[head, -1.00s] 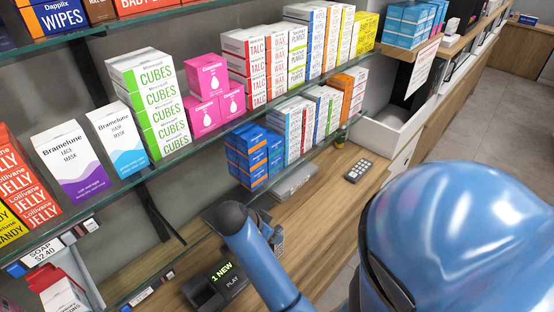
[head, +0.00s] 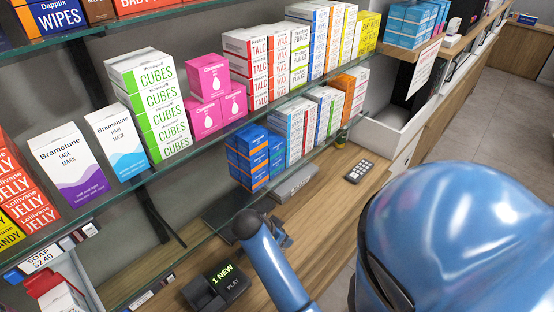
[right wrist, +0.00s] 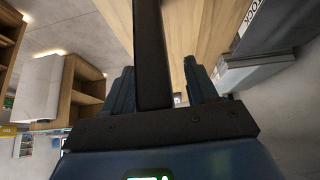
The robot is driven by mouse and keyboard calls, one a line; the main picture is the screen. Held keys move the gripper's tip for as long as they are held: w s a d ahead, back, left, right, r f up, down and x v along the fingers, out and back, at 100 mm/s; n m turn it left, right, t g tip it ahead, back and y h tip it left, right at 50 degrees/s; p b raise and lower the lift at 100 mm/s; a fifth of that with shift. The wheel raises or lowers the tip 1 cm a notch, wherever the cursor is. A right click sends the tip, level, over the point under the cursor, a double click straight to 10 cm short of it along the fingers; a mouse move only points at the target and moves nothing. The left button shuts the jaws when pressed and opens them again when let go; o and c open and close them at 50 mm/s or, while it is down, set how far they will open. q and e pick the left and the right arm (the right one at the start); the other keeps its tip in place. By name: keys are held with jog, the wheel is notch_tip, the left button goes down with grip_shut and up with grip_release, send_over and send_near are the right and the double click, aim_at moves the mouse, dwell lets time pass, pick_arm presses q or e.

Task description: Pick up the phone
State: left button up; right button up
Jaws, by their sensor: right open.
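A dark handset with light keys (head: 358,171), which looks like the phone, lies flat on the wooden counter (head: 335,200) at its right end. My right gripper (head: 283,238) is over the counter, left of and nearer than the handset, and clear of it. Its fingers are partly hidden by my arm in the head view. The right wrist view shows the two blue fingers (right wrist: 158,66) spread apart, with a dark bar between them and no object seen held. The phone cannot be made out there. My left gripper is not in view.
A grey flat box (head: 295,183) lies under the glass shelf (head: 205,140), which is crowded with boxes. A white open drawer or bin (head: 385,133) stands beyond the handset.

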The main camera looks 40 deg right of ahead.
jog(key=shift+s, duration=0.15)
jog(key=c, duration=0.4)
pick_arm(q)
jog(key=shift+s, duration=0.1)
pick_arm(e)
grip_shut()
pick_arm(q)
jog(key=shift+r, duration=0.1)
pick_arm(e)
jog(key=shift+r, duration=0.15)
